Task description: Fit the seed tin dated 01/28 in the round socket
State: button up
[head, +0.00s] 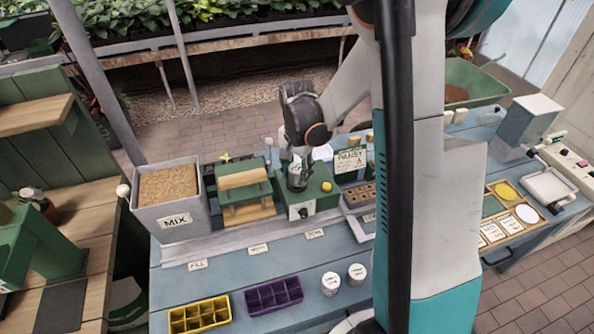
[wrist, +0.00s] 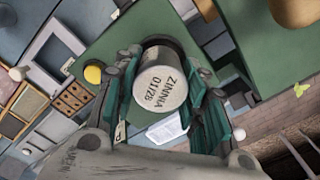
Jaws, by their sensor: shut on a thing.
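My gripper (head: 297,176) is shut on a grey-white round tin marked ZINNIA 01/28 (wrist: 160,92). In the wrist view, a finger (wrist: 163,70) presses on each side of the tin, with its lettered face toward the camera. In the head view, the gripper points down over a green machine (head: 322,203) with a dial on its front and a yellow knob. The wrist view shows the machine's green top (wrist: 112,47) around the tin.
Two other pale tins (head: 330,284) (head: 357,274) stand on the blue bench near purple (head: 274,294) and yellow (head: 199,314) seed trays. A grey MIX bin (head: 170,201) and a green press (head: 243,190) are left of the machine.

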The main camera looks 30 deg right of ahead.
jog(key=shift+f+b, duration=0.65)
jog(key=shift+f, duration=0.05)
dwell(0.5)
jog(key=o, duration=1.1)
jog(key=o, duration=0.5)
jog(key=shift+o, duration=0.2)
jog(key=shift+r, duration=0.1)
jog(key=shift+r+p, duration=2.5)
jog(key=shift+r, duration=1.4)
